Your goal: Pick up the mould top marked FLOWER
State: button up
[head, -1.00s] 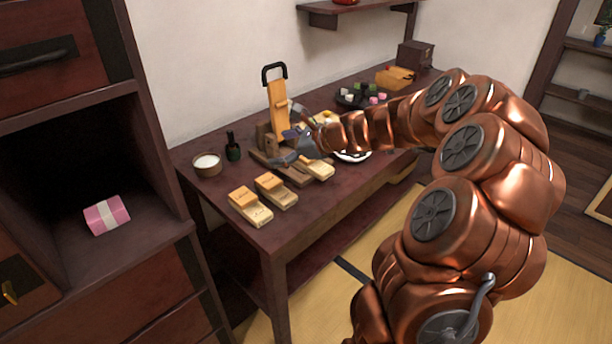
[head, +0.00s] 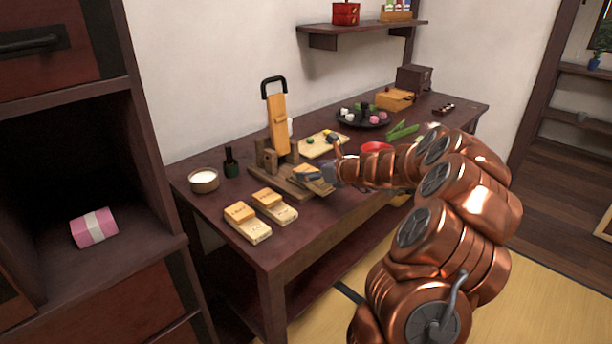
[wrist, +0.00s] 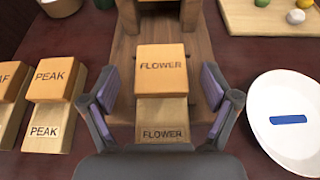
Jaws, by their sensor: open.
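The mould top marked FLOWER (wrist: 161,68) is an orange-brown wooden block. It sits on a paler mould base also marked FLOWER (wrist: 162,118), centred in the wrist view. My gripper (wrist: 161,86) is open, with one dark, purple-padded finger on each side of the FLOWER mould. Gaps show between the fingers and the top, which looks unheld. In the head view my gripper (head: 318,178) is over the table beside the wooden press, and it partly hides the FLOWER mould.
A mould marked PEAK (wrist: 50,80) and another mould stand to the left. A white plate (wrist: 262,115) with a blue strip lies close on the right. The wooden press (head: 277,125) stands behind. A bowl of white contents (head: 204,181) and a dark bottle (head: 231,161) are at the table's left.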

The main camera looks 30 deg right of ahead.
jog(key=shift+x, duration=0.95)
jog(key=c, duration=1.1)
